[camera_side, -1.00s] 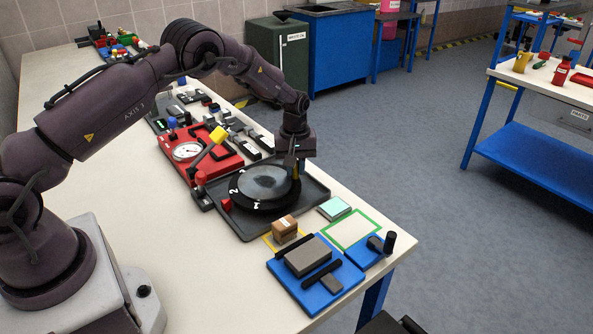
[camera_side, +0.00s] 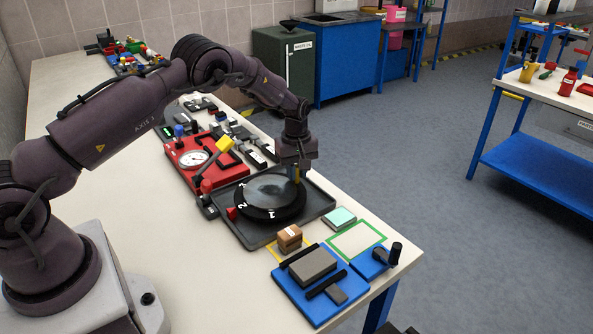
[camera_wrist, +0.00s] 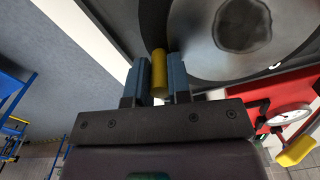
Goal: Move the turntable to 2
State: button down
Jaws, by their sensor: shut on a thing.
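The turntable (camera_side: 272,190) is a black disc with a worn grey top, set in a dark tray (camera_side: 318,204). White numerals show on its near and left rim; a 2 appears close to the red pointer (camera_side: 231,213) at the left, and a 1 is on the near side. Exact alignment is too small to tell. My gripper (camera_side: 295,172) is over the far right edge of the disc. In the wrist view its blue fingers (camera_wrist: 159,80) are shut on the upright yellow peg (camera_wrist: 158,68), one on each side.
A red panel with a round gauge (camera_side: 194,159) and a yellow-ended lever (camera_side: 224,144) stands left of the turntable. A cardboard box (camera_side: 289,236), a blue fixture (camera_side: 318,290) and a mint block (camera_side: 340,217) lie in front.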

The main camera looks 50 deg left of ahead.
jog(key=c, duration=1.1)
grip_release()
jog(key=shift+o, duration=0.2)
jog(key=shift+r, duration=0.1)
notch_tip(320, 180, up, 13)
notch_tip(320, 180, up, 8)
dwell(0.3)
